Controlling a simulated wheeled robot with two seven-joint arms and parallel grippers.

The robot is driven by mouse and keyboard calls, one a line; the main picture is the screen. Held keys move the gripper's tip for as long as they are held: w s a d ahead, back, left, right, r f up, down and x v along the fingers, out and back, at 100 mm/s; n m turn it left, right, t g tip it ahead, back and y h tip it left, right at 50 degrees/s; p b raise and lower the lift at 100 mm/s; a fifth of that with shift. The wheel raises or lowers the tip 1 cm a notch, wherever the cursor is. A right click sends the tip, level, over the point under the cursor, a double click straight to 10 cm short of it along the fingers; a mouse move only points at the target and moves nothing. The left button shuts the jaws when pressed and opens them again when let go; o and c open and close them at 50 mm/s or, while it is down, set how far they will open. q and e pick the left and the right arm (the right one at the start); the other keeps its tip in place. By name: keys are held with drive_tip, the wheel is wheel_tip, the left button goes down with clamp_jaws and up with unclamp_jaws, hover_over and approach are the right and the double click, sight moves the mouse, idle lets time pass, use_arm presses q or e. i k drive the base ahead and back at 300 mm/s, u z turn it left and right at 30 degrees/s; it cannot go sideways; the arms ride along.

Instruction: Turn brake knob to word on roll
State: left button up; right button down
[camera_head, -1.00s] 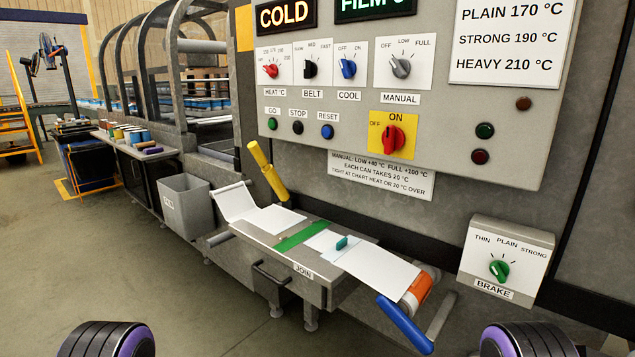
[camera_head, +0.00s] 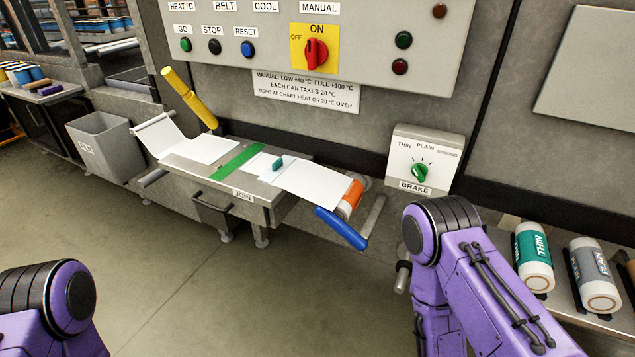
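The green brake knob (camera_head: 421,173) sits on a pale box (camera_head: 440,145) labelled BRAKE, with the words THIN, PLAIN and STRONG above the dial. The knob is small and I cannot tell for sure which word it points to. An orange roll (camera_head: 351,198) is mounted at the right end of the join table, with white film running from it; I can read no word on it. My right arm's purple links stand in front, right of the table and below the brake box. Neither gripper is in view.
A blue-handled lever (camera_head: 341,229) juts out at the table's front right. Rolls marked THIN (camera_head: 533,257) and PLAIN (camera_head: 594,275) lie on a rack at the right. A grey bin (camera_head: 102,148) stands at the left. The floor in front is clear.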

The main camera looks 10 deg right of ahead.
sight(419, 173)
drive_tip(key=z, duration=0.35)
drive_tip(key=k, duration=0.4)
drive_tip(key=z, duration=1.5)
drive_tip(key=i, duration=0.2)
drive_tip(key=u, duration=0.3)
